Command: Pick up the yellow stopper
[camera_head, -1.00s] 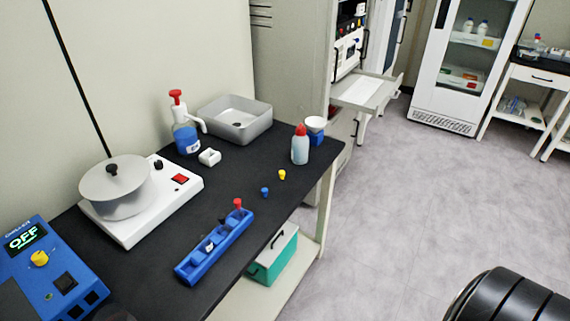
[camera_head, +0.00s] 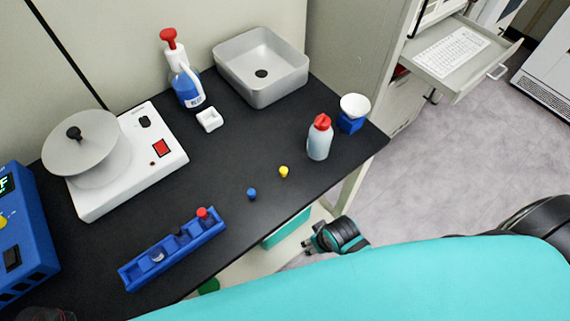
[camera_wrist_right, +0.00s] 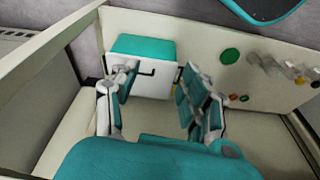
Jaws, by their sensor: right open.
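The small yellow stopper (camera_head: 284,172) stands on the black bench top near its front edge, in the head view. A small blue stopper (camera_head: 252,193) stands to its left. My right gripper (camera_head: 308,243) is beyond the bench's front edge, below and to the right of the yellow stopper and apart from it. In the right wrist view the right gripper (camera_wrist_right: 157,105) has its two fingers spread with nothing between them. The yellow stopper cannot be made out in that view. A dark shape at the bottom left of the head view may be part of my left arm; its fingers do not show.
A blue rack (camera_head: 172,250) with a red-capped tube lies left of the stoppers. A red-capped bottle (camera_head: 319,138) and a blue stand with a white bowl (camera_head: 354,107) are to the right. A teal box (camera_wrist_right: 143,66) sits on the lower shelf.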

